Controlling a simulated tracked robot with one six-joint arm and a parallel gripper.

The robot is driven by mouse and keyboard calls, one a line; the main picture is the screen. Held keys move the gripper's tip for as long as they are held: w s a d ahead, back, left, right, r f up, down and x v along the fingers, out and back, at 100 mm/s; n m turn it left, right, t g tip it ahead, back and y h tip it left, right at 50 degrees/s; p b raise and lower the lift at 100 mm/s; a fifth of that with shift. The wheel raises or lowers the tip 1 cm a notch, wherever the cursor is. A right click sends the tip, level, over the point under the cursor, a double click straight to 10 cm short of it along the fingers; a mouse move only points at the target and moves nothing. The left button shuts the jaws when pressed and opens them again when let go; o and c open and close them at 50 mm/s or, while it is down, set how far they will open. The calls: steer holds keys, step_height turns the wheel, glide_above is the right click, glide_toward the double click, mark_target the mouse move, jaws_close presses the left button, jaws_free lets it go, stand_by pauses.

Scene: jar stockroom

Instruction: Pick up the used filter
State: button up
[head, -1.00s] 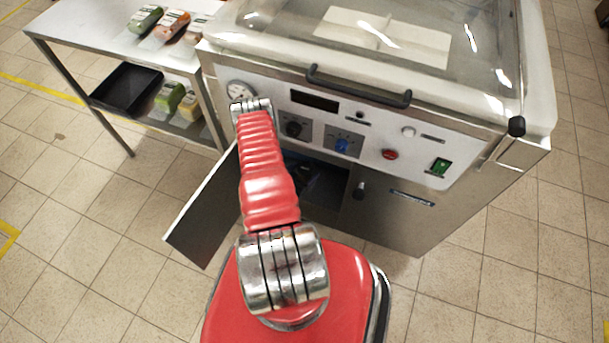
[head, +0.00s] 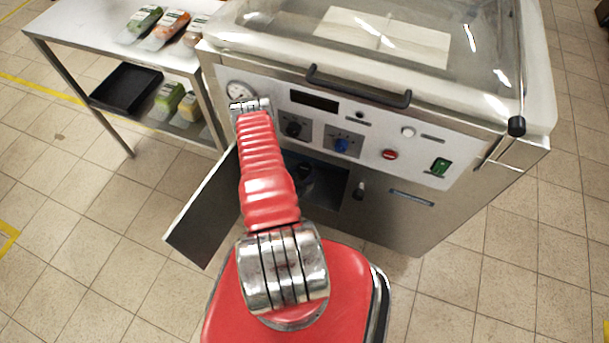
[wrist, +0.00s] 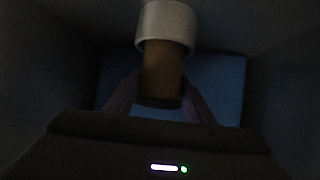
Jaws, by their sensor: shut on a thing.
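The used filter (wrist: 163,72) shows in the dark wrist view as a brown cylinder with a wide pale collar at its upper end. My gripper (wrist: 160,92) is shut on the brown part, with one finger on each side of it. The fingertips are dim and partly hidden by the filter. In the head view, my red arm reaches down to the open compartment (head: 338,190) in the machine's front.
The compartment's dark walls stand close on both sides, with a blue surface (wrist: 220,82) behind the filter. The open door (head: 203,212) hangs left of my arm. The machine's control panel (head: 375,145) is above the opening. A steel table (head: 90,30) stands at left.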

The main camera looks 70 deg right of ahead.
mark_target(305, 167)
steer(key=shift+r, duration=0.15)
steer(key=shift+d+r, duration=0.1)
steer(key=shift+r, duration=1.25)
steer(key=shift+a+r, duration=0.25)
steer(key=shift+r, duration=0.05)
steer(key=w+a, duration=0.2)
steer(key=a, duration=0.6)
steer(key=w+a, duration=0.3)
steer(key=a, duration=0.6)
steer(key=shift+s, duration=0.1)
